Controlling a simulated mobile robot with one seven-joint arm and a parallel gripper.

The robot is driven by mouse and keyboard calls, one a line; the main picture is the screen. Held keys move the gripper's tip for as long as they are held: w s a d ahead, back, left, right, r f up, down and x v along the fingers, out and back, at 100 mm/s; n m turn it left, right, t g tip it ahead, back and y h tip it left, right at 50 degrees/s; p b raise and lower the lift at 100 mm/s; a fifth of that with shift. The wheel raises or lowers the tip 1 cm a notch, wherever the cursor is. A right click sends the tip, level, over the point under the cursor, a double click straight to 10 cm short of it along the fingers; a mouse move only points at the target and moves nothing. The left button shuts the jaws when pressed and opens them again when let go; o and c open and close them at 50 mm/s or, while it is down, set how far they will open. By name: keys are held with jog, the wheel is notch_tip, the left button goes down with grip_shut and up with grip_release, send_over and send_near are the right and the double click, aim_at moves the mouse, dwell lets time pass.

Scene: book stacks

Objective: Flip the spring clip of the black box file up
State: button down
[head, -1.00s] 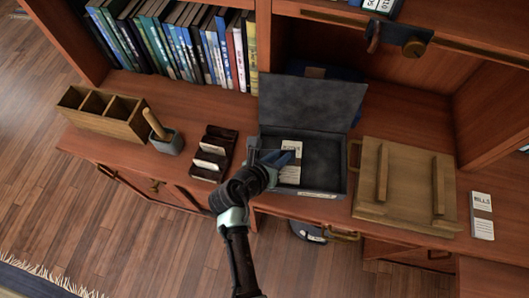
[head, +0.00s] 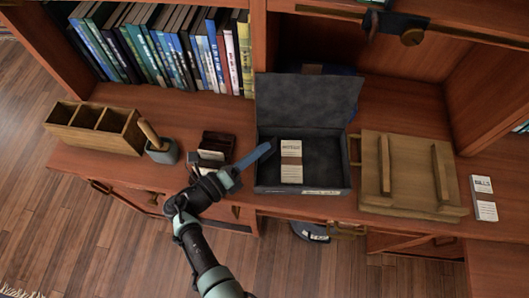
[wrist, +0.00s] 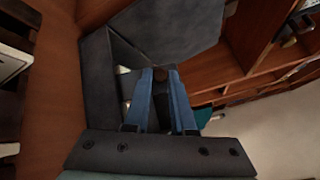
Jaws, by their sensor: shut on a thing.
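The black box file (head: 303,111) stands open on the desk, its lid raised at the back. A stack of pale papers with a brown band (head: 291,161) lies inside it. My gripper (head: 265,150) reaches over the left wall of the box with its blue fingertips just inside. In the wrist view, the fingers (wrist: 160,80) are close together with a dark, thin piece between them, apparently the spring clip, inside the box file (wrist: 97,85). The clip is mostly hidden by the fingers, and its angle cannot be told.
A dark card holder (head: 217,146) stands close left of the box, behind my wrist. Further left are a mortar with pestle (head: 161,150) and a wooden divided tray (head: 95,128). A wooden board with two bars (head: 410,180) lies right of the box. Books line the shelf behind.

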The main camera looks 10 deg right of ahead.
jog(key=shift+w+a+f+n+t+h+b, duration=0.1)
jog(key=shift+a+n+t+h+b, duration=0.3)
jog(key=shift+a+n+h+b, duration=0.25)
jog(key=c, duration=0.7)
grip_release()
jog(key=shift+c, duration=0.2)
jog(key=shift+a, duration=0.15)
jog(key=b+v, duration=0.2)
jog(key=v, duration=1)
jog(key=shift+s+a+f, duration=0.1)
jog(key=shift+s+a, duration=0.15)
jog(key=shift+a, duration=0.1)
